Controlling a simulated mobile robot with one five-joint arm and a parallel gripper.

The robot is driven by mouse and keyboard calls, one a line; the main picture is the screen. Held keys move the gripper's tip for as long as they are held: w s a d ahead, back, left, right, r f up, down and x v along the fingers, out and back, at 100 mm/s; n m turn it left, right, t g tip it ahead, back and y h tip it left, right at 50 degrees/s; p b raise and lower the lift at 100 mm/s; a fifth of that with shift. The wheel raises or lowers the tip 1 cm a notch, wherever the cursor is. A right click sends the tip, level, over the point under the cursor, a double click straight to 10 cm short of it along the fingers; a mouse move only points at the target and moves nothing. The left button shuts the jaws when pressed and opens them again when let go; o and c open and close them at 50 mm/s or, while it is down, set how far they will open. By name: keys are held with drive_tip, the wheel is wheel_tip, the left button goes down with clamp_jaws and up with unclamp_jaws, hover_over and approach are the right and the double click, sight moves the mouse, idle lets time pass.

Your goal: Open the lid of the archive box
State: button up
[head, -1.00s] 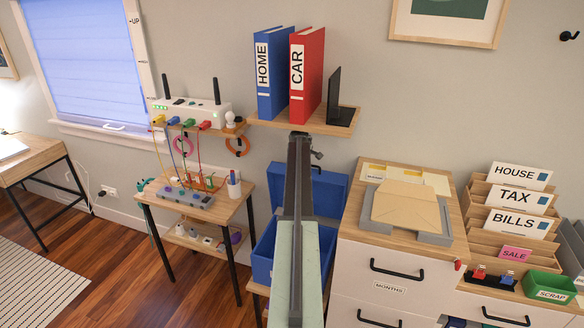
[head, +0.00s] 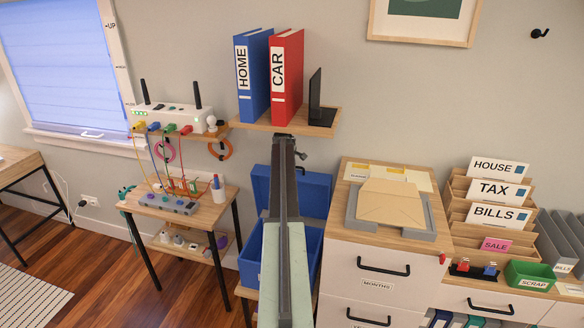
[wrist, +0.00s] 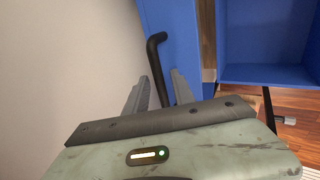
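The blue archive box (head: 248,262) stands low between the small table and the white cabinet. Its lid (head: 314,192) is raised, standing upright behind the box near the wall; my arm hides the middle of both. In the wrist view the lid (wrist: 180,30) carries a black bar handle (wrist: 157,62), and the box's open inside (wrist: 262,40) shows at upper right. My gripper (wrist: 161,78) is open, with its two grey fingers apart on either side of the handle's lower part. I cannot tell whether they touch it. In the head view the fingers are hard to make out.
A wall shelf (head: 262,121) with blue and red binders hangs above the lid, close to my arm's far end. The small table (head: 222,208) with cables stands left, and the white cabinet (head: 340,262) with a wooden top stands close on the right.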

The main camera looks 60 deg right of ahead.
drive_tip(key=s+a+r, duration=0.1)
drive_tip(key=s+a, duration=0.2)
drive_tip(key=a, duration=0.9)
drive_tip(key=shift+a+p, duration=0.15)
drive_tip(key=shift+p, duration=0.3)
